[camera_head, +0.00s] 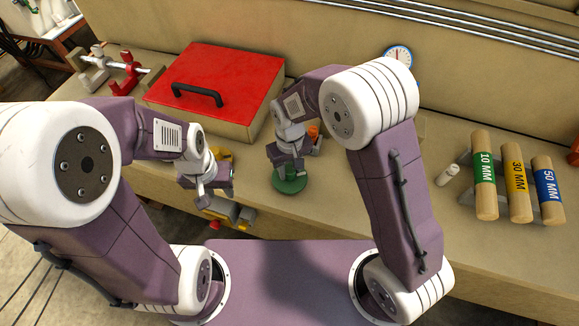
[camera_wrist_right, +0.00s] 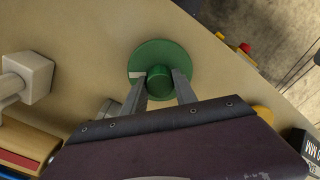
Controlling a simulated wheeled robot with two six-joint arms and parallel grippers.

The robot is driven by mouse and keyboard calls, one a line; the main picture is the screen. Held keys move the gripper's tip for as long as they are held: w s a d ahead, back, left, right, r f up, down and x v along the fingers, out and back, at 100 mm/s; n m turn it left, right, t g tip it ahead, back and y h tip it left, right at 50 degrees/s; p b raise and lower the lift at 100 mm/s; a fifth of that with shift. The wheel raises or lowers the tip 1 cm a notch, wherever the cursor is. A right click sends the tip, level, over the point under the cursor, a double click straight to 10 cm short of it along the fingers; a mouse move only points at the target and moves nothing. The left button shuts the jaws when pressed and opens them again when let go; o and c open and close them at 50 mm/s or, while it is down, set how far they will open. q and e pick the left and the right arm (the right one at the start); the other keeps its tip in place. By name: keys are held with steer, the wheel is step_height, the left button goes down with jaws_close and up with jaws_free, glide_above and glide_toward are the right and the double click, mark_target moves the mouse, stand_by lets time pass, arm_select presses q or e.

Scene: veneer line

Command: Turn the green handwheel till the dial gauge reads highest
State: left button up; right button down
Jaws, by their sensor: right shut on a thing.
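The green handwheel (camera_head: 289,184) lies near the front edge of the bench; it is a flat disc with a raised hub. In the right wrist view the handwheel (camera_wrist_right: 160,50) shows a pale mark on its left side. My right gripper (camera_wrist_right: 160,80) is shut on the hub, one finger on each side. In the head view my right gripper (camera_head: 297,165) hides part of the wheel. The round white dial gauge (camera_head: 400,53) stands behind my right arm, partly hidden; its reading is too small to tell. My left gripper (camera_head: 212,190) hangs near the bench's front edge, away from the wheel; its jaws are unclear.
A red-lidded box (camera_head: 225,85) with a black handle stands behind the grippers. A grey fitting with yellow parts (camera_head: 231,212) sits at the front edge by my left gripper. Labelled rolls (camera_head: 515,180) and a small white cylinder (camera_head: 447,176) lie right.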

mark_target(290, 169)
steer(key=shift+w+r+m, duration=0.1)
steer(key=shift+m, duration=0.2)
steer(key=c, duration=1)
jaws_free()
step_height(290, 169, up, 9)
steer(key=shift+r, duration=0.1)
steer(key=shift+d, duration=0.1)
